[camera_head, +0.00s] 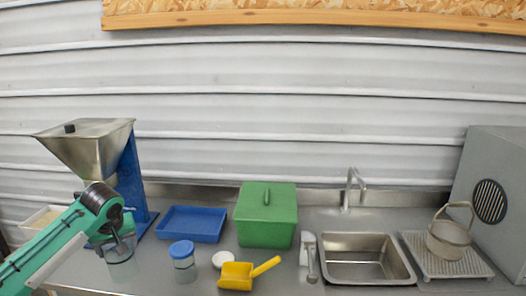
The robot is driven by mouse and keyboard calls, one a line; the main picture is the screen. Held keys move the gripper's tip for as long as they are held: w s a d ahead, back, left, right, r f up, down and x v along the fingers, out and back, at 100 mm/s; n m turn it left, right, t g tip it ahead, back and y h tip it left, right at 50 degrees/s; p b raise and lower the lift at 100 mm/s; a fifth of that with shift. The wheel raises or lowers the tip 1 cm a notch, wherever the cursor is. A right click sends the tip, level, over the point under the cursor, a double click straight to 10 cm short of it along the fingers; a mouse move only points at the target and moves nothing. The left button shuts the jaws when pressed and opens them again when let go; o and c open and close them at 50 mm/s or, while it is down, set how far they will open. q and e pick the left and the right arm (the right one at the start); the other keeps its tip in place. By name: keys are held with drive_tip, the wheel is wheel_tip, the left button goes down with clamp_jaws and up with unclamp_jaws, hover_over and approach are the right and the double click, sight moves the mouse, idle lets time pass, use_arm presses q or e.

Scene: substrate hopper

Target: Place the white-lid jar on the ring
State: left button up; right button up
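My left gripper (120,246) points down at the top of a clear jar (122,270) at the front left of the counter. The gripper covers the jar's top, so its lid colour is hidden. I cannot tell if the fingers are closed on it or if the jar touches the counter. A second jar (184,268) with a blue lid stands upright to its right. My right gripper is not in view.
A metal hopper (88,148) on a blue stand is behind my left arm. A blue tray (192,224), green lidded box (266,216) and yellow scoop (240,275) occupy the middle. A sink (366,258) and a basket (449,238) on a ribbed drainer are at right.

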use_arm(q)
drive_tip(key=s+d+f+m+h, duration=0.1)
drive_tip(key=s+d+f+m, duration=0.2)
drive_tip(key=s+d, duration=0.6)
drive_tip(key=s+d+f+m+h, duration=0.1)
drive_tip(key=s+d+f+m, duration=0.2)
drive_tip(key=s+d+f, duration=0.3)
drive_tip(key=s+d, duration=0.3)
drive_tip(key=s, duration=0.4)
drive_tip(key=shift+d+f+m+t, duration=0.2)
drive_tip(key=shift+f+m+t, duration=0.1)
drive_tip(key=shift+f+t, duration=0.1)
drive_tip(key=shift+s, duration=0.1)
